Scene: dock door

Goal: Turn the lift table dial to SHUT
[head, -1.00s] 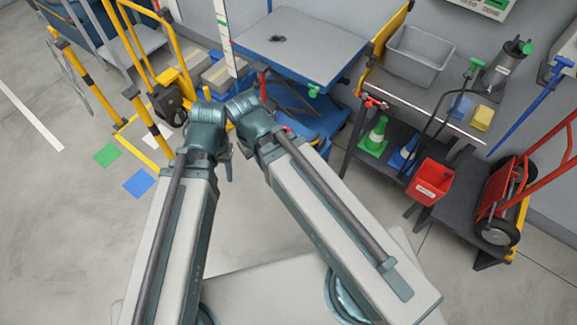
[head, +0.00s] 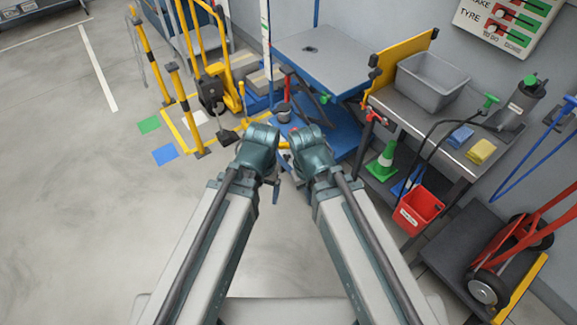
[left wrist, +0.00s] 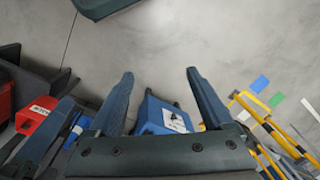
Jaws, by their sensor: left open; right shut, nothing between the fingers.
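The lift table has a grey top (head: 322,52) and a blue base (head: 343,137), just beyond my grippers in the head view. In the left wrist view, a blue box (left wrist: 152,108) with a white label and small dark knob-like mark (left wrist: 171,117), likely the dial, shows between and beyond my left fingers. The dial's setting is too small to read. My left gripper (left wrist: 160,82) is open and empty, apart from the box. In the head view it is partly hidden by its wrist. My right gripper (head: 300,178) is shut and empty, mostly hidden behind its wrist.
Yellow posts (head: 184,108) and a yellow pallet truck (head: 228,90) stand at left. Floor at the left front is clear.

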